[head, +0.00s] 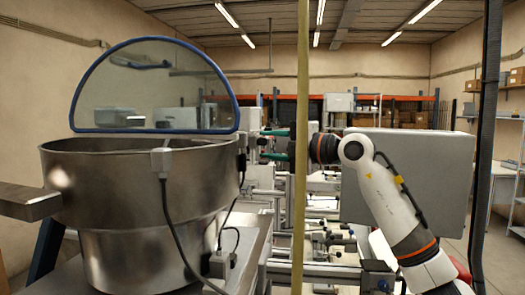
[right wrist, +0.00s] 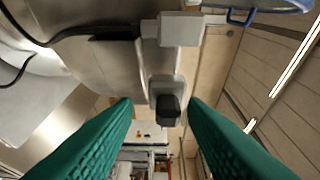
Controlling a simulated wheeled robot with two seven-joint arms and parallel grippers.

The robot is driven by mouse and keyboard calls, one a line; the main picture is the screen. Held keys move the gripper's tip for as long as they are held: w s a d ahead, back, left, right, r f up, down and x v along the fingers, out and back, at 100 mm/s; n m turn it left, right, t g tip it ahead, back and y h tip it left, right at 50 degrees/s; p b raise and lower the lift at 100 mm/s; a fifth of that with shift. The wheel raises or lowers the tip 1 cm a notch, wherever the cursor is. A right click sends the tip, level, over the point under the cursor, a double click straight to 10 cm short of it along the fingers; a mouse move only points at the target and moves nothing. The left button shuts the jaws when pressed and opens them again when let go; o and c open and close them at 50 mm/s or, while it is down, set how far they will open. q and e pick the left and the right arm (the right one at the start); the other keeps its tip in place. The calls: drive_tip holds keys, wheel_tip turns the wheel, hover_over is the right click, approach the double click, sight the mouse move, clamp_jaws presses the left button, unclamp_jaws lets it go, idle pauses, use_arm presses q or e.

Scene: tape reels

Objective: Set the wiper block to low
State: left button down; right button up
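My right gripper (head: 264,145) has two green fingers and points left at the right side of the steel bowl (head: 130,195). In the right wrist view its fingers (right wrist: 160,101) are spread apart with nothing held. Between and just beyond the tips is a black knob or lever (right wrist: 168,109) on a grey plate (right wrist: 165,86), apparently the wiper block. Its setting cannot be read. In the head view a small dark fitting (head: 242,143) shows at the bowl's right rim, just left of the fingertips. My left gripper is not in view.
A clear blue-edged guard (head: 155,88) stands over the bowl. A grey block with a cable (head: 161,160) is on the bowl's front. A yellowish upright post (head: 301,150) crosses before my right arm. A large grey panel (head: 425,170) stands behind that arm.

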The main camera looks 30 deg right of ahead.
drive_tip(key=b+v, duration=0.3)
drive_tip(key=v, duration=0.6)
drive_tip(key=shift+s+d+b, duration=0.2)
drive_tip(key=shift+s+b, duration=0.05)
drive_tip(key=shift+b, duration=0.05)
